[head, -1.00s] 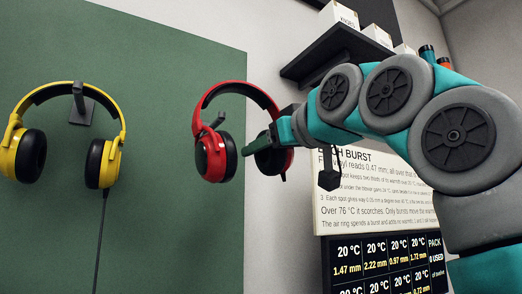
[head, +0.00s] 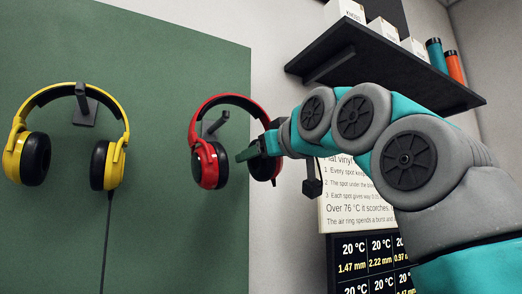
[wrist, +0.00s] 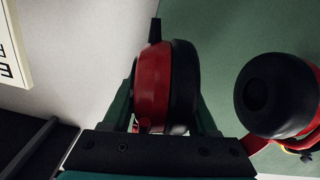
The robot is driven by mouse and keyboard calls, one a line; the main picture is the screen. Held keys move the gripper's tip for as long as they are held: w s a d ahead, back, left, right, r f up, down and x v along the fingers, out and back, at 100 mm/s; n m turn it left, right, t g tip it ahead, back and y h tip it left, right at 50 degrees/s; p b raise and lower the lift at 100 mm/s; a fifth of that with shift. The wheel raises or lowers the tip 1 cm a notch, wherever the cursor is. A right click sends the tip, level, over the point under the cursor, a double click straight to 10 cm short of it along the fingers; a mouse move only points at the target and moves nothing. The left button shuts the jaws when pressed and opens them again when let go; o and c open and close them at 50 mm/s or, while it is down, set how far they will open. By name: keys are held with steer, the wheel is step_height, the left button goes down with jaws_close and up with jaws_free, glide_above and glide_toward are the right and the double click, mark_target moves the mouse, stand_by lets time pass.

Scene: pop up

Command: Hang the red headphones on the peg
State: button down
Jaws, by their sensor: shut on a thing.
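The red headphones (head: 206,172) hang in the air in front of the green board in the head view, upright with the band on top. My gripper (head: 256,150) is shut on their right earcup. That cup also shows between the fingers in the wrist view (wrist: 151,88), and the other earcup (wrist: 276,96) is at the right. The dark peg (head: 216,123) shows through the opening under the band, near the middle. A gap shows between the peg's tip and the band. I cannot tell whether the peg reaches through the opening.
Yellow headphones (head: 117,165) hang on another peg (head: 82,103) at the left, with a cable running down. A dark shelf (head: 390,75) with boxes and cylinders is above my arm. A text sign (head: 345,205) and a dark number panel (head: 352,265) are below it.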

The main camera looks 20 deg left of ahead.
mark_target(240, 168)
steer(key=shift+w+a+f+p, duration=0.35)
steer(key=shift+w+a, duration=0.4)
steer(key=shift+a, duration=0.2)
steer(key=shift+w+a+f+p, duration=0.2)
steer(key=shift+w+a+f, duration=0.1)
steer(key=shift+w+a, duration=0.55)
steer(key=shift+s, duration=0.1)
steer(key=shift+c, duration=0.6)
jaws_free()
